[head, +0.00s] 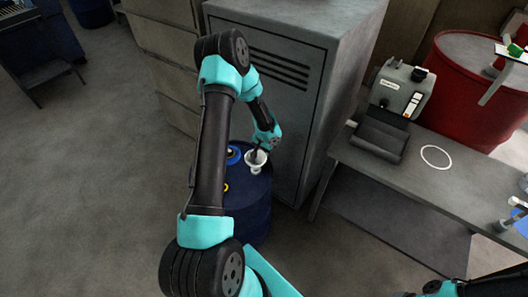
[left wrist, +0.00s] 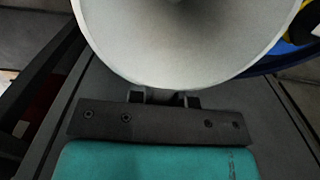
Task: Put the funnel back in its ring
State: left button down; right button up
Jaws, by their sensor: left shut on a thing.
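The pale grey-white funnel (head: 257,167) is at the top of the dark blue drum (head: 250,215) in the head view. Its wide mouth (left wrist: 190,45) fills the top of the left wrist view. My left gripper (head: 261,151) is shut on the funnel, with its fingers at the near rim in the left wrist view (left wrist: 165,97). Whether the funnel touches the drum is unclear, and its spout is hidden. A thin white ring (head: 435,156) lies flat on the grey bench.
The tall grey cabinet (head: 290,85) stands close behind the drum. A blue cap (head: 234,154) and a small yellow part (head: 226,187) are on the drum. The bench (head: 400,190) at the right carries a grey machine (head: 398,90); a red drum (head: 475,85) stands behind.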

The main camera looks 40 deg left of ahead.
pick_arm(q)
jog(key=shift+f, duration=0.1)
jog(key=shift+f, duration=1.05)
jog(key=c, duration=1)
grip_release()
jog(key=r, duration=1.7)
jog(key=shift+w+r, duration=0.2)
jog(key=shift+w, duration=0.05)
